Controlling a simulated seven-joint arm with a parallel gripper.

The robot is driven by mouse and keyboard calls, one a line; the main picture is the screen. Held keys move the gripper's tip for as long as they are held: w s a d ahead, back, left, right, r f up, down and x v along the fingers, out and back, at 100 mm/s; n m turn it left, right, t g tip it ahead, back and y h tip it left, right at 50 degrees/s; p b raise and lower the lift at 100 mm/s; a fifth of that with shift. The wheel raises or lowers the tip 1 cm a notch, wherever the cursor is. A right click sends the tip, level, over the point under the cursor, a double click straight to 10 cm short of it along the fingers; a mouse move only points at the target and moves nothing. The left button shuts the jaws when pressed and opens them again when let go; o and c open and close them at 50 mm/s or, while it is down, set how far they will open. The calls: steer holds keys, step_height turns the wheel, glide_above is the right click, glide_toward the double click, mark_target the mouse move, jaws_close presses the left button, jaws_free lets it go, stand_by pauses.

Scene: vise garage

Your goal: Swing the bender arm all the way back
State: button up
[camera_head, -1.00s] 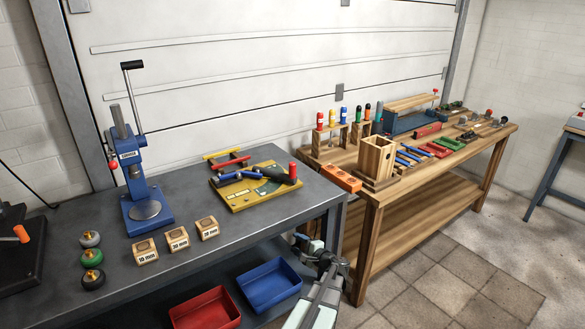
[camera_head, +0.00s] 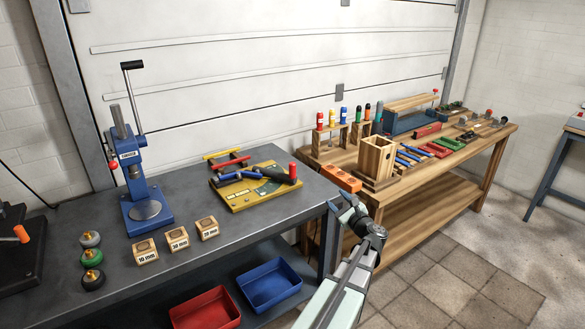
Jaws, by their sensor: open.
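The bender is a yellow base plate (camera_head: 240,202) on the dark grey bench, left of its right edge. Its black bender arm (camera_head: 272,174) lies across the plate, with an upright red grip (camera_head: 292,171) at the right end. A blue piece lies at the plate's left, and a pale scale shows under the arm. My gripper (camera_head: 339,207) is just off the bench's right end, to the right of and lower in the picture than the red grip, apart from it. It is open and empty; its fingers are small and hard to make out.
A blue press (camera_head: 133,170), wooden blocks (camera_head: 178,238) and several round knobs stand left on the bench. A red and yellow frame (camera_head: 227,160) lies behind the bender. Blue (camera_head: 268,287) and red bins sit below. An orange block (camera_head: 342,179) is on the wooden bench nearby.

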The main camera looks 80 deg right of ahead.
mark_target(294, 168)
steer(key=w+r+m, duration=0.1)
steer(key=w+r, duration=0.1)
steer(key=w, duration=0.1)
steer(key=w+r+m, duration=0.2)
steer(key=w, duration=0.1)
steer(key=w+a+r+m+t+y, duration=0.1)
steer(key=w+r, duration=0.1)
steer(key=shift+w+r+m, duration=0.4)
steer(key=x, duration=1.3)
steer(key=shift+w+d+f, duration=0.1)
steer(key=shift+w+d, duration=0.05)
steer(key=shift+w, duration=0.15)
steer(key=shift+c, duration=0.3)
jaws_close()
